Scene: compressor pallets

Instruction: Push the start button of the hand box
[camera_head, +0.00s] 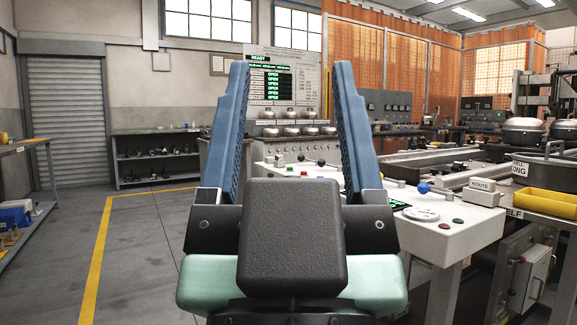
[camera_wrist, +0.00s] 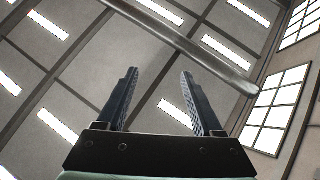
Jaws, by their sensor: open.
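My gripper (camera_head: 290,72) is raised in the foreground of the head view, its two blue fingers pointing up, open and empty. A cream control console (camera_head: 463,238), perhaps the hand box, stands behind and to the right of my gripper. On its right end are a small green button (camera_head: 458,221), a small red button (camera_head: 444,225) and a blue knob (camera_head: 423,187). No start label is readable. My gripper hides part of the console and touches none of these buttons.
A box marked ROUTE (camera_head: 481,192) sits on the console's right end. A yellow tray (camera_head: 548,202) and metal pots stand further right. A status board (camera_head: 285,84) is behind. Open floor with a yellow line (camera_head: 97,258) lies to the left.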

